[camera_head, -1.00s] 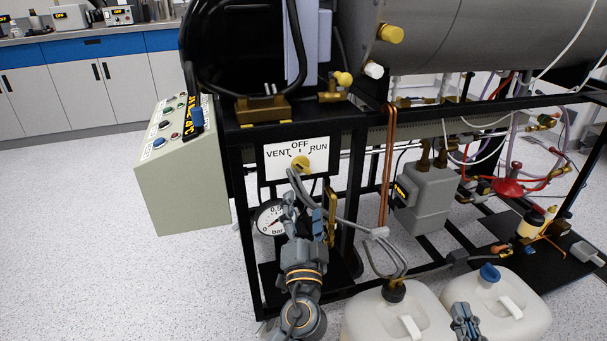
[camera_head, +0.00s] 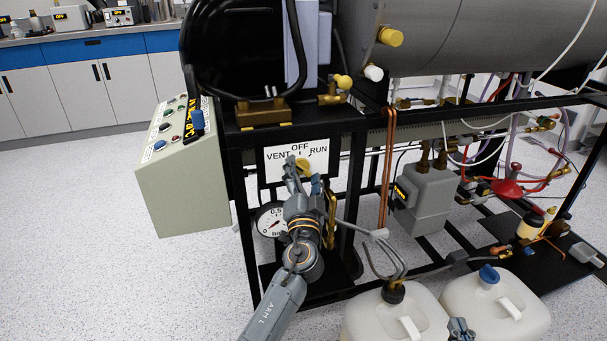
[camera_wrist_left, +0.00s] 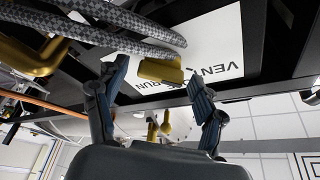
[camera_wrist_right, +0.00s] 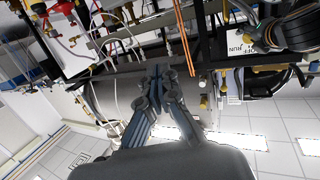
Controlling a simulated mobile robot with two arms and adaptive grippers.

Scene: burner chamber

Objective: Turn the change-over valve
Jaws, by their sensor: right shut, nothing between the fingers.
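The change-over valve has a yellow knob (camera_head: 304,163) on a white plate (camera_head: 273,173) marked VENT, OFF and RUN. In the left wrist view the knob (camera_wrist_left: 160,70) lies between the two spread fingertips, with no clear contact on either side. My left gripper (camera_head: 304,178) is open at the plate and partly covers the knob in the head view, so its pointing direction is hard to tell. My right gripper (camera_head: 460,328) is low at the bottom edge of the head view, away from the valve. Its fingers (camera_wrist_left: 155,78) are the left pair; the right pair (camera_wrist_right: 157,82) is shut and empty.
A pressure gauge (camera_head: 270,220) sits below the plate, beside my left arm. Grey braided hoses (camera_wrist_left: 90,30) pass close to the knob. A control box (camera_head: 185,180) stands to the left. White canisters (camera_head: 380,320) stand on the floor at the front.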

